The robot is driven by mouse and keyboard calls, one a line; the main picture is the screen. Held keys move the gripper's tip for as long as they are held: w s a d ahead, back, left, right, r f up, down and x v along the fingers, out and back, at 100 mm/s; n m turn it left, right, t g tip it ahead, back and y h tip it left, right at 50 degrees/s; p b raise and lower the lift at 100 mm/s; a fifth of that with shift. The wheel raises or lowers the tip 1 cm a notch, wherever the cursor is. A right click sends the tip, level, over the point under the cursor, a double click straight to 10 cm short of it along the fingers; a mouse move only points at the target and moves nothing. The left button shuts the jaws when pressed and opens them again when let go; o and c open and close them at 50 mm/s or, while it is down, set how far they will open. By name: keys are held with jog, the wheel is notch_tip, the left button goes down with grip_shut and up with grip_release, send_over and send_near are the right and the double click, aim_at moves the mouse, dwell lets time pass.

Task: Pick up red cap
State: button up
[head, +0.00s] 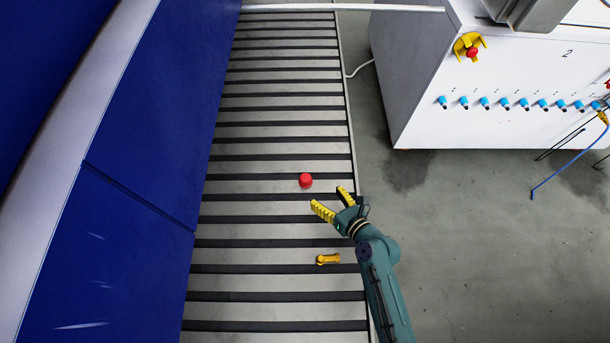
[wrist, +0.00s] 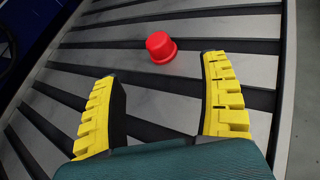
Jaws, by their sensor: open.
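The red cap (head: 305,180) sits on the slatted grey walkway in the head view. It also shows in the wrist view (wrist: 160,47), beyond the fingertips and roughly midway between them, a little nearer the right finger. My gripper (head: 329,199) has yellow ridged fingers spread apart with nothing between them. In the wrist view my gripper (wrist: 160,65) points toward the cap and does not touch it. In the head view the cap lies just above and left of the fingertips.
A small yellow part (head: 328,259) lies on the slatted walkway (head: 265,240) below my gripper. A blue wall (head: 110,200) bounds the left side. A white cabinet (head: 500,80) with blue fittings and a red button stands at the upper right. The slats beyond the cap are clear.

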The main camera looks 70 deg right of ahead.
aim_at(308, 180)
jog(key=b+x, duration=0.2)
jog(key=x, duration=0.4)
jog(key=shift+w+d+f, duration=0.1)
jog(key=shift+w+d, duration=0.1)
jog(key=shift+w, duration=0.05)
jog(key=b+x, duration=0.3)
jog(key=x, duration=0.2)
jog(key=shift+w+d, duration=0.1)
jog(key=shift+w, duration=0.05)
jog(key=c, duration=1)
